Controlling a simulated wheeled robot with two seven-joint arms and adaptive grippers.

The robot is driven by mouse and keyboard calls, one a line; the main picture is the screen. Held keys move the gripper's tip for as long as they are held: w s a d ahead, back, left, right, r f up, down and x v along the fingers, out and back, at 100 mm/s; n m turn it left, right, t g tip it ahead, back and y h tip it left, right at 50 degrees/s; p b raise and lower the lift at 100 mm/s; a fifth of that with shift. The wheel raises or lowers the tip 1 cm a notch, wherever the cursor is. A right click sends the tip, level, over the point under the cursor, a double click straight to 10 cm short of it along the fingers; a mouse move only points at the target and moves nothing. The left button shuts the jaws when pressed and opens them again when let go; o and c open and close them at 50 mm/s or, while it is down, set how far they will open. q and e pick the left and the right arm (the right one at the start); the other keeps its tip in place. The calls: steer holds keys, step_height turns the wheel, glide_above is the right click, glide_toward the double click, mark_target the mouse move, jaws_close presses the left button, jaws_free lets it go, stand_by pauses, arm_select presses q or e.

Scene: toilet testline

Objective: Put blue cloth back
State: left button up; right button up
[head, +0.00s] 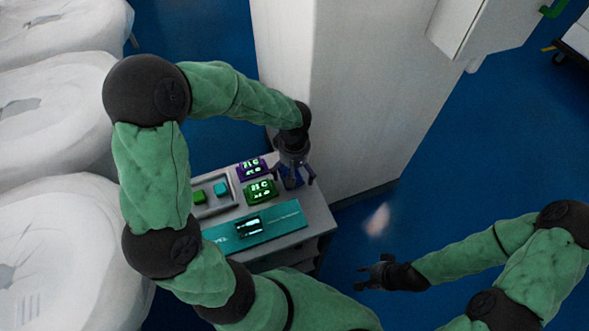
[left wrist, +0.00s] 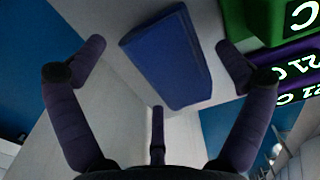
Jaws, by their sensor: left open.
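The blue cloth (left wrist: 168,60) is a folded, flat rectangular piece. In the left wrist view it lies on a pale grey surface between the spread fingers, with gaps on both sides. My left gripper (head: 294,181) points down over the right end of the grey cart top (head: 317,206) in the head view; its open fingers also show in the left wrist view (left wrist: 158,70). In the head view the cloth (head: 291,174) is a small blue patch, mostly hidden by the gripper. My right gripper (head: 370,274) hangs over the blue floor, open and empty.
A purple display (head: 252,168) and a green display (head: 261,191) stand close left of my left gripper. A tray (head: 212,195) holds green and teal blocks, with a teal panel (head: 255,228) in front. A tall white cabinet (head: 350,100) rises just behind. White toilets (head: 60,215) line the left.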

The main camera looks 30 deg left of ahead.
mark_target(295, 171)
arm_select(q)
step_height(295, 171, up, 12)
steer(key=p, duration=0.4)
steer(key=shift+p, duration=0.35)
steer(key=shift+r, duration=0.1)
